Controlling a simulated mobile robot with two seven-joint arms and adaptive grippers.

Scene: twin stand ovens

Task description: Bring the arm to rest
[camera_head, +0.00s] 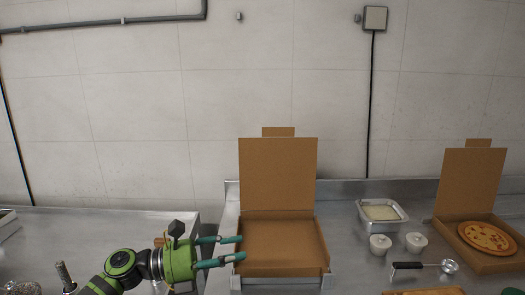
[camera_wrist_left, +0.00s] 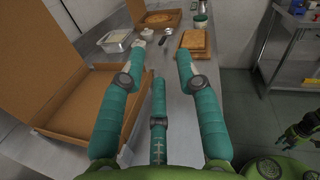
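My left arm (camera_head: 120,270) comes in from the lower left. My left gripper (camera_head: 240,248) is open and empty, its teal fingers pointing right over the left edge of an open, empty pizza box (camera_head: 280,240). In the left wrist view the gripper's fingers (camera_wrist_left: 160,58) stand apart with nothing between them, and the empty box (camera_wrist_left: 85,110) is to their left. A dark and green part at the right edge of that view looks like my right gripper (camera_wrist_left: 303,133); its fingers are not clear.
On the steel counter (camera_head: 350,250) stand a metal tray (camera_head: 382,213) of white contents, two white cups, a ladle (camera_head: 425,266), a wooden board (camera_head: 425,292) and a second open box (camera_head: 475,240) holding a pizza (camera_head: 486,237). A gap separates this counter from the left one (camera_head: 95,225).

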